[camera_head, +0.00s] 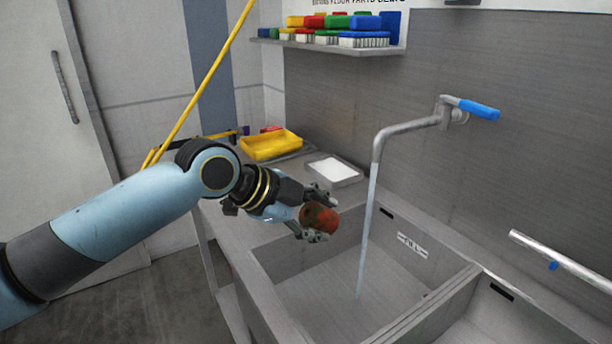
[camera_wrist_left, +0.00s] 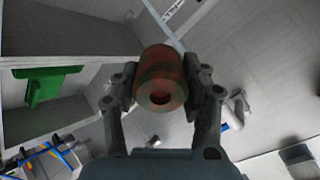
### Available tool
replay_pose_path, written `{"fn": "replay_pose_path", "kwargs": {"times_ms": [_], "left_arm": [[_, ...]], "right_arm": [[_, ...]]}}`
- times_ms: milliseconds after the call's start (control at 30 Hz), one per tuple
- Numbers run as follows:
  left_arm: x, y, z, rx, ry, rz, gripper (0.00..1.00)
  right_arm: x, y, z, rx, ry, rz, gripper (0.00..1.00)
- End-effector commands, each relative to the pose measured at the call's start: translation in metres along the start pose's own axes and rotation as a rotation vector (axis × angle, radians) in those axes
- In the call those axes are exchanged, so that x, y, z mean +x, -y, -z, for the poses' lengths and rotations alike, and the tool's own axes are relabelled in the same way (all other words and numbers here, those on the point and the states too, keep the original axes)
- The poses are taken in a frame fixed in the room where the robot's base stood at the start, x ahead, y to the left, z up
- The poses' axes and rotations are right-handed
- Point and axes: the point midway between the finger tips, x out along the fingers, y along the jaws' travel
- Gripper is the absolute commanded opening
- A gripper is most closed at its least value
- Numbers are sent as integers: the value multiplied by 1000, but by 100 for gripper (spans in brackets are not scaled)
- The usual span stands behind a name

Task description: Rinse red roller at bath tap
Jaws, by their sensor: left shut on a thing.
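My left gripper (camera_head: 318,213) is shut on the red roller (camera_head: 319,218) and holds it over the left end of the steel sink basin. The roller is a short cylinder with dark brownish patches. In the left wrist view the roller (camera_wrist_left: 161,78) sits between the two fingers, with the hole in its end facing the camera. The tap (camera_head: 408,126) has a bent grey spout and a blue handle. A thin stream of water (camera_head: 367,230) falls from it into the basin (camera_head: 262,290). The roller is left of the stream and apart from it in the head view. My right gripper is not in view.
A second basin (camera_head: 490,318) lies to the right, with a grey pipe (camera_head: 560,262) above it. A yellow tray (camera_head: 270,144) and a white-filled tray (camera_head: 334,171) stand on the counter behind. A shelf (camera_head: 330,46) holds coloured brushes. A yellow pole (camera_head: 205,85) leans at left.

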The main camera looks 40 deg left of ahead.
Motion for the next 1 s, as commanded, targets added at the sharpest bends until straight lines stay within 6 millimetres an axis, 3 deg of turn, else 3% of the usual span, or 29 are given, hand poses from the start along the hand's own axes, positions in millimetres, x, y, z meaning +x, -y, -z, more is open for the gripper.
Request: {"fn": "replay_pose_path", "kwargs": {"times_ms": [33, 233, 433, 1000], "left_arm": [[-9, 4, -7, -5, 17, 3, 11], [-11, 2, -32, -11, 41, 29, 11], [1, 3, -33, -13, 42, 34, 11], [55, 22, -10, -12, 41, 33, 11]], "right_arm": [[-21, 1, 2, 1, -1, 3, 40], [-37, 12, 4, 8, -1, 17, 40], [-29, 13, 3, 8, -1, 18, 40], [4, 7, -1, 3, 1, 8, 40]]}}
